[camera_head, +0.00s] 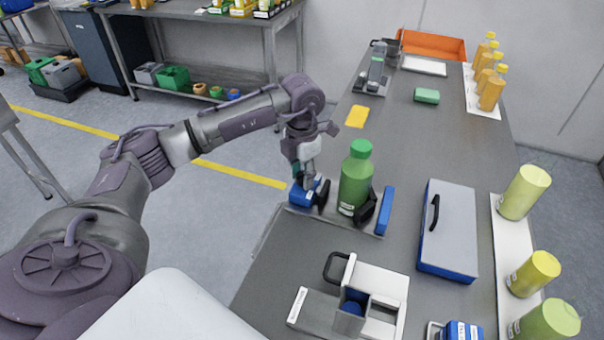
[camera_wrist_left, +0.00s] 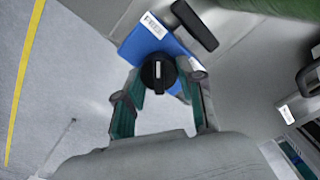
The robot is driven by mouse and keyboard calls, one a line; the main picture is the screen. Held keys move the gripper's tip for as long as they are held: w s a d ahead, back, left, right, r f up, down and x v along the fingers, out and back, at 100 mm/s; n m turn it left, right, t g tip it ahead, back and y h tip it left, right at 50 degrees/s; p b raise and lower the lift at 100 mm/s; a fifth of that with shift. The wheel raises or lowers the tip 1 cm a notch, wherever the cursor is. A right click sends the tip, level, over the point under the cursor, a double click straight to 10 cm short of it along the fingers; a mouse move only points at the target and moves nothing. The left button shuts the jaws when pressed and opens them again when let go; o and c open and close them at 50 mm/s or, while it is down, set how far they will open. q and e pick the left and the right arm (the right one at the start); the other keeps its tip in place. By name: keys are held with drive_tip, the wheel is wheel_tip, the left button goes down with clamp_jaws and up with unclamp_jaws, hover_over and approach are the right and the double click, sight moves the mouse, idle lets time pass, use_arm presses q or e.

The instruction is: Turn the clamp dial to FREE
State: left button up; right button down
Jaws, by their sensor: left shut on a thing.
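The black clamp dial (camera_wrist_left: 157,73) is on a blue clamp block (camera_wrist_left: 140,42) in the wrist view. It has a white pointer line, and a white label reading FREE (camera_wrist_left: 154,25) is beyond it on the block. My left gripper (camera_wrist_left: 158,84) is shut on the dial, one finger on each side. In the head view my left gripper (camera_head: 307,181) reaches down onto the blue block (camera_head: 300,197), and the dial is hidden there. The green bottle (camera_head: 356,178) stands upright beside the block, between black clamp pads. My right gripper is not in view.
A blue upright plate (camera_head: 385,211) stands right of the bottle. A grey-lidded case (camera_head: 450,229) lies further right. A white fixture (camera_head: 378,288) is in front. Yellow-green bottles (camera_head: 524,192) line the right edge.

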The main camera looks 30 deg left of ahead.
sight(302, 176)
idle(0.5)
use_arm(q)
drive_tip(key=o, duration=1.1)
drive_tip(key=shift+o, duration=0.2)
wheel_tip(302, 176, up, 12)
